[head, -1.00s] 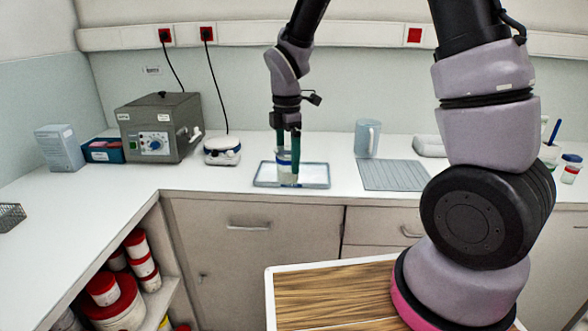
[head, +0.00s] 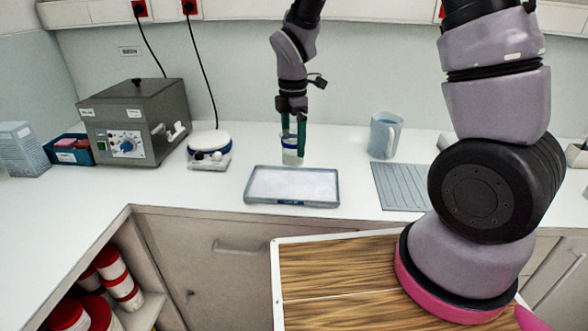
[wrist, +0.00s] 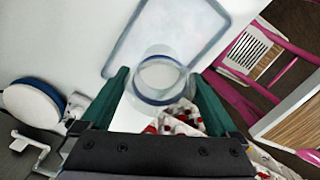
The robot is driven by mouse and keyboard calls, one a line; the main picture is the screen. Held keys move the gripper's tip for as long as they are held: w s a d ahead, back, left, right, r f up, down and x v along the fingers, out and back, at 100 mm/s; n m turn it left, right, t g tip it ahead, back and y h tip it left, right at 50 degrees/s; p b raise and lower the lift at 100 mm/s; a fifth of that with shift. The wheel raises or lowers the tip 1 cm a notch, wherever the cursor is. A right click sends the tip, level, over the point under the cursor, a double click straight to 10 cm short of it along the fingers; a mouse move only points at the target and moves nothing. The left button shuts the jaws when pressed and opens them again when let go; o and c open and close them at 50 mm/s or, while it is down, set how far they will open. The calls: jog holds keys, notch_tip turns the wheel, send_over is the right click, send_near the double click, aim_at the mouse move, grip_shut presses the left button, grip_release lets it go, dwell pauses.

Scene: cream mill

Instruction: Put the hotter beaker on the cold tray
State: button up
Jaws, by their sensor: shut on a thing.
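A clear beaker with a blue band (head: 291,150) is held between the green fingers of my gripper (head: 293,133). In the wrist view, its round rim (wrist: 158,75) shows between the two fingertips (wrist: 158,85). In the head view, the beaker appears upright just behind the far edge of the tray (head: 262,199), a pale-surfaced tray with a grey-blue rim. The tray also shows in the wrist view (wrist: 190,25), partly overlapped by the beaker. I cannot tell how high the beaker is above the counter. No second beaker is clearly visible.
A white round-topped device (head: 209,143) stands left of the tray, beside a grey box with a dial (head: 135,120). A blue-grey jug (head: 384,135) and a grey ribbed mat (head: 403,187) are to the right.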

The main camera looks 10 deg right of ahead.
aim_at(293, 164)
notch_tip(293, 164, down, 7)
jog(key=shift+f, duration=0.15)
jog(key=shift+f, duration=0.15)
jog(key=o, duration=1.1)
jog(key=s+d+r+m+t+y, duration=0.1)
jog(key=d+r+m, duration=0.2)
jog(key=r, duration=0.7)
jog(key=d+r+m, duration=0.3)
jog(key=r, duration=0.8)
jog(key=shift+s+d+r+m+t+y, duration=0.15)
jog(key=shift+s+d+r+m+t, duration=0.9)
jog(key=shift+s+d+r+m, duration=1.7)
jog(key=shift+s+d+r+m+t+y, duration=0.2)
jog(key=shift+s+d+r+m+t, duration=1.2)
jog(key=shift+m, duration=2.6)
jog(key=shift+s+d+r+m+t+y, duration=0.15)
jog(key=shift+s+d+r+m+t, duration=0.5)
jog(key=shift+s+d+r+m, duration=1.7)
jog(key=shift+a+r+m, duration=0.3)
jog(key=shift+a+m, duration=0.3)
jog(key=shift+m, duration=0.4)
